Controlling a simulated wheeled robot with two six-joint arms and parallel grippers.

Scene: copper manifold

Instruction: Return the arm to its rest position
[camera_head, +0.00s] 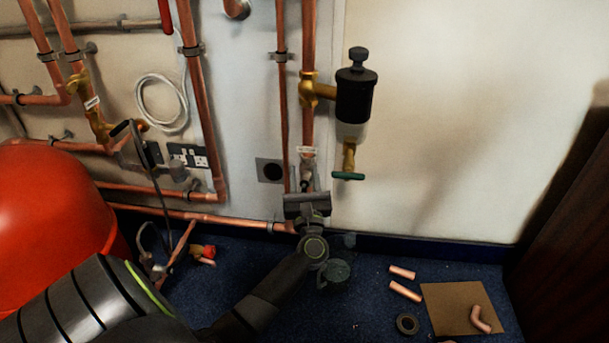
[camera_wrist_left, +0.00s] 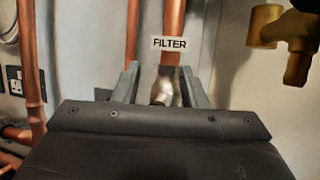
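My left arm comes in from the lower left of the head view and reaches to the wall. My left gripper (camera_head: 308,183) is in front of the lower end of a vertical copper pipe (camera_head: 308,125). In the left wrist view the gripper (camera_wrist_left: 160,82) has its two fingers apart. A short silvery fitting (camera_wrist_left: 163,88) shows between them, with a gap on each side; I cannot tell its depth from the fingers. A white FILTER label (camera_wrist_left: 170,44) is on the pipe just above. My right gripper is not in view.
A black-capped valve unit (camera_head: 356,95) with a green handle (camera_head: 347,176) juts out right of the pipe. A red tank (camera_head: 50,210) stands at left. Copper pieces (camera_head: 404,291), a black ring (camera_head: 407,324) and a brown sheet (camera_head: 455,305) lie on the blue floor. The right wall is bare.

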